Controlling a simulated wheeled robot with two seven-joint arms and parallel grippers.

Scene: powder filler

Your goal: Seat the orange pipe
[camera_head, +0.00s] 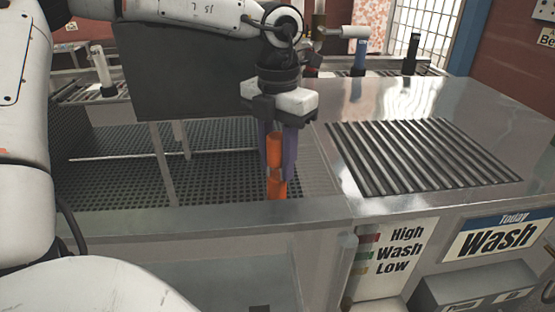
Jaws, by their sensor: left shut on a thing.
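My left gripper (278,155) points straight down over the front part of the metal machine, left of its slatted area. It is shut on the orange pipe (274,150), which stands upright between its two dark purple fingers. A second orange part (277,188) shows directly below the fingertips, near the machine's front edge. I cannot tell whether it is the lower end of the same pipe or a separate piece that the pipe touches. My right gripper is not in view.
Black slats (420,155) lie on the metal top at right. A blue-and-white upright part (360,55) and a black one (411,52) stand at the back. The metal top (330,105) between is clear.

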